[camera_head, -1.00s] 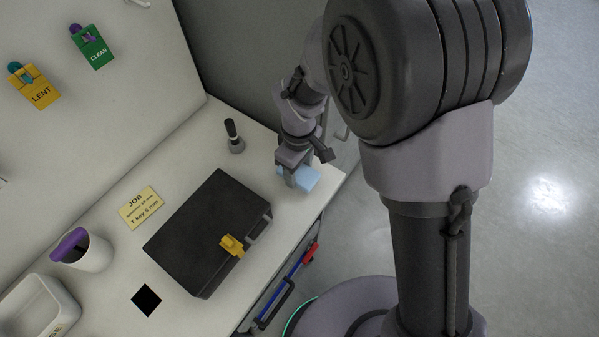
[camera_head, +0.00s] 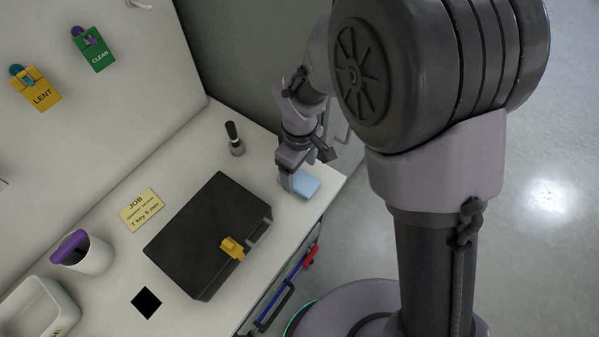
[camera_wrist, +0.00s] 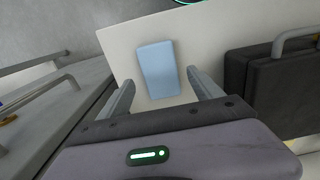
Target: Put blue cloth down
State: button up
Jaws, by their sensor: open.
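The blue cloth (camera_head: 304,186) is a light blue folded block lying at the right end of the white worktop (camera_head: 190,153). In the wrist view the cloth (camera_wrist: 158,69) lies flat on the white surface, just beyond and between my fingertips. My gripper (camera_head: 291,186) is at the cloth, partly in front of it in the head view. In the wrist view my gripper (camera_wrist: 161,84) has its two fingers spread wide, with a gap between each finger and the cloth.
A black case (camera_head: 207,232) with a yellow latch stands left of the cloth. A dark-handled tool in a small stand (camera_head: 235,140) is behind. A JOB card (camera_head: 141,210), a white cup (camera_head: 88,254) with something purple and a white tray (camera_head: 38,308) are further left. The worktop edge is close.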

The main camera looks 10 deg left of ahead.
aim_at(300, 180)
jog(key=d+r+m+t+p, duration=0.1)
jog(key=d+r+m, duration=0.15)
jog(key=r, duration=0.35)
jog(key=s+d+r+m+y+p, duration=0.1)
jog(key=d+r+m, duration=0.1)
jog(key=d+r, duration=0.35)
jog(key=d+r+m+t+p, duration=0.1)
jog(key=r+m, duration=0.1)
jog(key=r, duration=0.6)
jog(key=s+d+r+m+t, duration=0.2)
jog(key=s+d+r+m, duration=0.1)
jog(key=s+d+m, duration=0.2)
jog(key=s+d+r+m+t+y, duration=0.1)
jog(key=s+d+r+m, duration=0.3)
jog(key=s+d+m, duration=0.1)
jog(key=shift+s+d+m+t, duration=0.2)
jog(key=shift+s+m+t, duration=0.2)
jog(key=shift+s+m, duration=0.35)
jog(key=shift+f+b, duration=0.1)
jog(key=shift+b, duration=0.2)
